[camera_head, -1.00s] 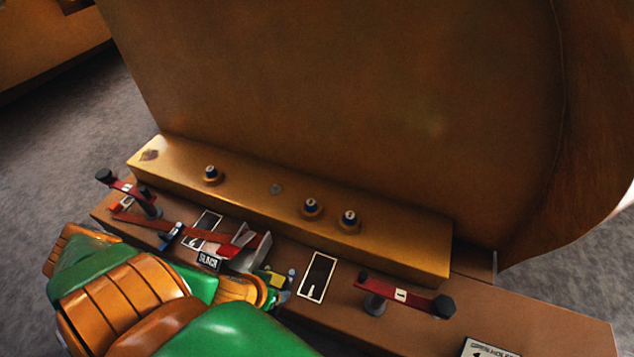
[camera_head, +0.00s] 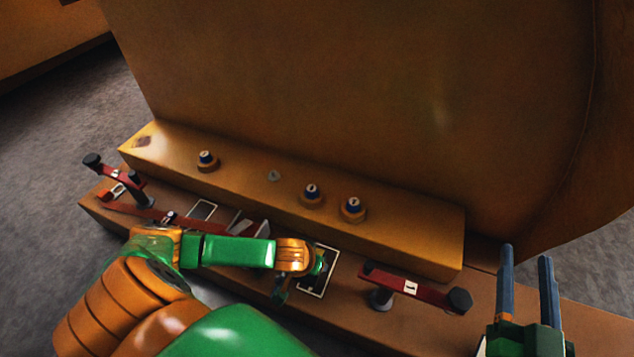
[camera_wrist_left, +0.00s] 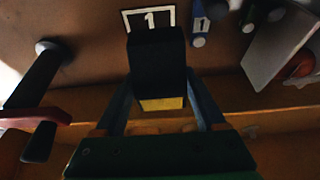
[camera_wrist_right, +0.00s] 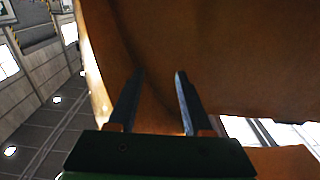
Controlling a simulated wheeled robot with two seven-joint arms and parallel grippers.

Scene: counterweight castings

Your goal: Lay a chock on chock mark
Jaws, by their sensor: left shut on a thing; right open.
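My left gripper (camera_head: 319,264) is over the framed chock mark (camera_head: 331,274) on the brown ledge and covers much of it. In the left wrist view it is shut on a dark block-shaped chock (camera_wrist_left: 158,60) with a yellow face. The white-framed mark with a "1" (camera_wrist_left: 150,17) shows just beyond the chock, which hides part of it. I cannot tell whether the chock touches the ledge. My right gripper (camera_head: 526,254) is open and empty at the lower right; its spread fingers also show in the right wrist view (camera_wrist_right: 160,75).
A second framed mark (camera_head: 203,211) lies farther left. A red clamp bar labelled 1 (camera_head: 425,290) stands right of my left gripper, another red bar (camera_head: 116,174) at the far left. A gold block (camera_head: 400,231) with blue-topped studs and a huge brown casting (camera_head: 350,80) rise behind.

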